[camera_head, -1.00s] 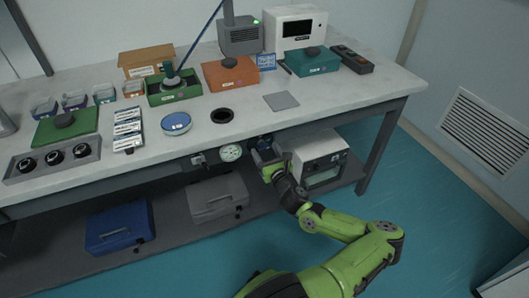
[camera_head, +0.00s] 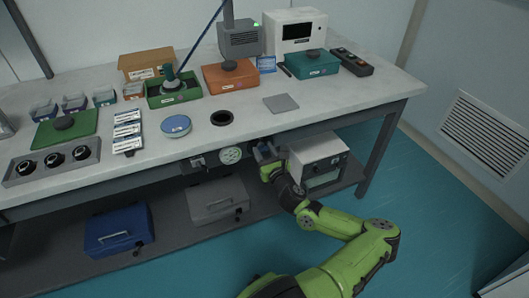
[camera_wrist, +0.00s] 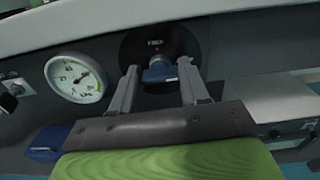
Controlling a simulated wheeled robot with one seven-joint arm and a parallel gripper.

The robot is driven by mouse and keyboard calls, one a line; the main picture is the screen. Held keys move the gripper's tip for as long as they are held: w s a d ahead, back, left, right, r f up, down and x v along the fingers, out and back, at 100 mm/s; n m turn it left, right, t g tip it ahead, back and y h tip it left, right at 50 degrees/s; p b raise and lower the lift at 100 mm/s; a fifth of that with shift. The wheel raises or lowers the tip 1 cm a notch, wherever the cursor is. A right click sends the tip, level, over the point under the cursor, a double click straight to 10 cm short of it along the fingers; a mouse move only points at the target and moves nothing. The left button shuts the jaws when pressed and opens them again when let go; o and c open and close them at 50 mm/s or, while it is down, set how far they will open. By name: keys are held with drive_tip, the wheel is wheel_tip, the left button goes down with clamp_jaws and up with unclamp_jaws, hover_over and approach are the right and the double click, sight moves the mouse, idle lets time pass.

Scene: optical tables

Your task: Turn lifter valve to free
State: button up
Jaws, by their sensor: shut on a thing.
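The lifter valve sits on the panel under the bench's front edge. In the wrist view its blue handle (camera_wrist: 158,73) lies in front of a round dark plate (camera_wrist: 150,45) with a small white label above it, too blurred to read surely. My gripper (camera_wrist: 159,78) has one grey finger on each side of the handle and is shut on it. In the head view my gripper (camera_head: 267,160) reaches under the bench edge, right of the gauge, and largely hides the valve.
A round white gauge (camera_head: 231,155) is left of the valve, and a switch box (camera_head: 197,161) is farther left. A white box (camera_head: 318,160) stands close on the right, under the bench. The bench top (camera_head: 345,98) is just above my gripper. Cases lie on the lower shelf.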

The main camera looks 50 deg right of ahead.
drive_tip(key=shift+n+b, duration=0.55)
drive_tip(key=shift+n, duration=8.35)
drive_tip(key=o, duration=1.1)
drive_tip(key=shift+c, duration=0.2)
